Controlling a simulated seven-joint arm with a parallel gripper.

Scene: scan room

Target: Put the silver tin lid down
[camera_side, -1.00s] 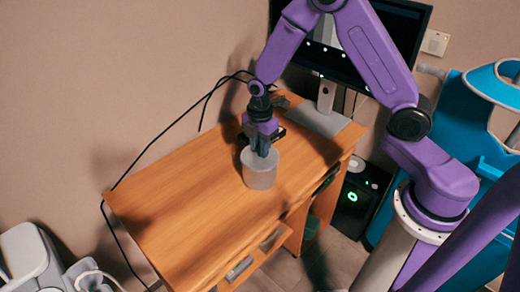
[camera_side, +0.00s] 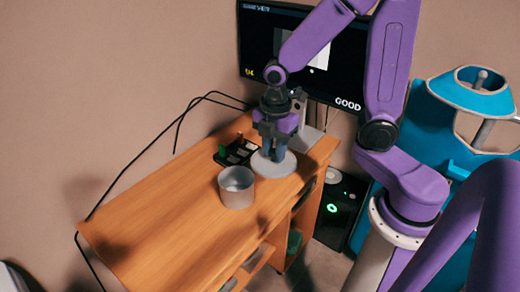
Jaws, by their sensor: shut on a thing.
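The silver tin lid (camera_side: 284,169) is a flat grey disc under my gripper (camera_side: 274,155), to the right of and behind the tin. My gripper points down and is shut on the lid near its middle; the grip itself is small and partly hidden by the fingers. I cannot tell whether the lid touches the desk or hangs just above it. The silver tin (camera_side: 237,189) stands upright and open on the wooden desk (camera_side: 165,215), and its inside wall shows.
A black tray (camera_side: 232,158) with small items, one of them green, lies behind the tin, close to the lid. A monitor (camera_side: 255,45) stands at the desk's back. The left part of the desk is clear. A black computer case (camera_side: 338,212) is on the floor at right.

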